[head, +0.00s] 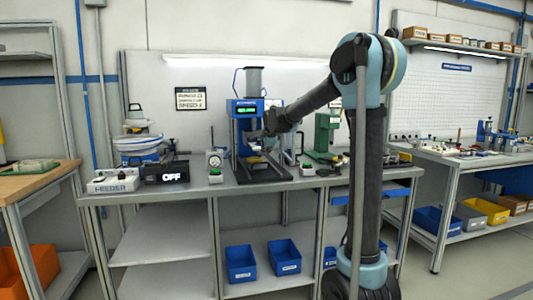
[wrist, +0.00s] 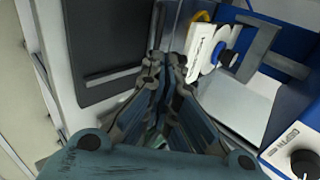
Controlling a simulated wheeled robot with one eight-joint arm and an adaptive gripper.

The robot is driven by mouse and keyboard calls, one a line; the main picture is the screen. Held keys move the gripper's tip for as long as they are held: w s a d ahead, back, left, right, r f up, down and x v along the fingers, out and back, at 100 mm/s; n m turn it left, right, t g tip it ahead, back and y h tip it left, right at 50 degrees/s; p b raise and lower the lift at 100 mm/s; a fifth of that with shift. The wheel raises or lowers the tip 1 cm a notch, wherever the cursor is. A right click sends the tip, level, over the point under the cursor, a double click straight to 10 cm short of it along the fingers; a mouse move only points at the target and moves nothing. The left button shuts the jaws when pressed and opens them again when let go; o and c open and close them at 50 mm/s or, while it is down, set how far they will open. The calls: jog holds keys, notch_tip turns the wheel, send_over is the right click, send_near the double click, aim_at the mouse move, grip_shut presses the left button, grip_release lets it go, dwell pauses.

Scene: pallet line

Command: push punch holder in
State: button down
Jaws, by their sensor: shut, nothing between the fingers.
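The blue press (head: 233,107) stands on the middle bench, with a lit green display and a grey cylinder on top. My gripper (head: 262,135) is in front of the press opening, at about mid height. In the wrist view my gripper (wrist: 165,68) is shut and empty, its fingertips pointing toward the press. Just right of the fingertips is a white block (wrist: 201,42) with a dark round knob and a blue part beside it. A grey T-shaped part (wrist: 260,48) is farther right inside the blue frame. I cannot tell for certain which of these is the punch holder.
A dark panel (wrist: 100,55) is left of the fingers in the wrist view. A white box with a black knob (wrist: 303,162) is at lower right. On the bench are a dial gauge (head: 214,160), a feeder (head: 113,182), an OFF box (head: 166,174) and a green press (head: 324,131).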

aim_at(259, 146)
jog(key=w, duration=0.3)
jog(key=w+a, duration=0.1)
jog(key=w, duration=0.1)
jog(key=w+a, duration=0.1)
jog(key=w, duration=0.2)
jog(key=shift+w+a, duration=0.25)
jog(key=shift+w, duration=0.05)
jog(key=shift+s, duration=0.1)
